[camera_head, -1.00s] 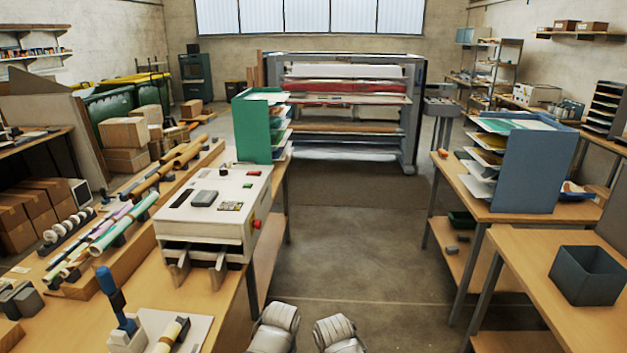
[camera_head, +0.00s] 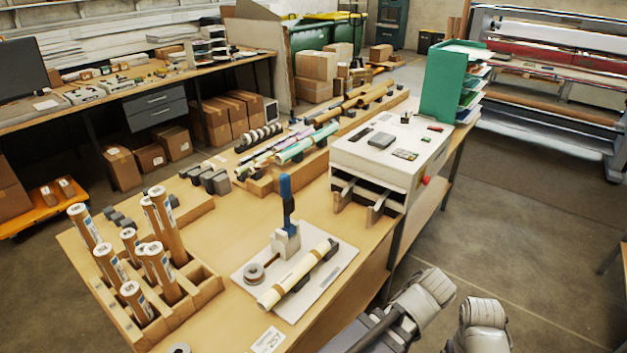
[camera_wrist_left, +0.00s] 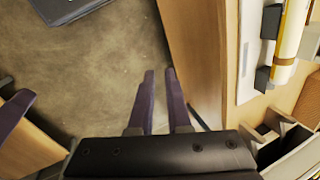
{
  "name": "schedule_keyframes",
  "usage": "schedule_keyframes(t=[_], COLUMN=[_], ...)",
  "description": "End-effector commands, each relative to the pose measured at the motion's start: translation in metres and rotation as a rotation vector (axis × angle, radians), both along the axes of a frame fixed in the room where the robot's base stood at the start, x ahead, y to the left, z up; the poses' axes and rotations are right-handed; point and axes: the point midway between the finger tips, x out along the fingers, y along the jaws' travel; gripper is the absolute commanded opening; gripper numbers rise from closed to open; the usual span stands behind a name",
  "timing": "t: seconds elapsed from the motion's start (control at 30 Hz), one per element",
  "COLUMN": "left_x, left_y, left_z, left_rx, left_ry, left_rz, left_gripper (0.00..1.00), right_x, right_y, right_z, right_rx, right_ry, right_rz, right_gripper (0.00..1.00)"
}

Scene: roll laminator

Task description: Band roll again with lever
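The lever (camera_head: 286,195) has a blue handle and stands upright on a grey block on a white board (camera_head: 335,272) on the wooden bench. Part of the roll shows at the upper right of the left wrist view (camera_wrist_left: 291,30). My left gripper (camera_wrist_left: 159,72) is open and empty, pointing over the floor beside the bench edge. Its fingers are a short gap apart.
A grey ring (camera_head: 254,273) lies beside the lever. The laminator (camera_head: 392,150) stands further along the bench. Upright tubes (camera_head: 165,225) fill a wooden rack at the near left.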

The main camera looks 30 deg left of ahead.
Motion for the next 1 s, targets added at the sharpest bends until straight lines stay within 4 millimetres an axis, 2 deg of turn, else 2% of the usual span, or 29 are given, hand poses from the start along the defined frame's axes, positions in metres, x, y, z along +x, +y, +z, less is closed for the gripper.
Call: schedule_keyframes(t=[0.03,0.1,0.2,0.3,0.4,0.5,0.63,0.87,1.0], left_x=[0.019,0.04,0.064,0.08,0.09,0.095,0.098,0.1,0.103], left_y=[0.029,0.069,0.124,0.167,0.198,0.217,0.227,0.233,0.249], left_z=[0.022,0.048,0.089,0.13,0.165,0.189,0.204,0.203,0.196], left_rx=[0.09,0.231,0.431,0.61,0.754,0.853,0.916,0.926,0.926], left_ry=[-0.041,-0.1,-0.168,-0.215,-0.243,-0.257,-0.266,-0.266,-0.265], left_rz=[0.019,0.035,0.049,0.052,0.05,0.046,0.041,0.041,0.042], left_gripper=[0.09,0.01,0.0,0.0,0.0,0.0,0.0,0.0,0.0], right_x=[0.0,0.0,0.0,0.0,0.0,0.0,0.0,0.0,0.0], right_y=[0.0,0.0,0.0,0.0,0.0,0.0,0.0,0.0,0.0], right_z=[0.015,0.025,0.038,0.048,0.055,0.059,0.061,0.058,0.051], right_rx=[0.0,0.0,0.001,0.001,0.001,0.001,0.001,0.001,0.001], right_ry=[0.0,0.0,0.0,0.0,0.0,0.0,0.0,0.0,0.0], right_rz=[-0.001,-0.002,-0.003,-0.004,-0.004,-0.005,-0.005,-0.005,-0.004], right_gripper=[0.86,0.86,0.86,0.86,0.86,0.86,0.86,0.86,0.86])
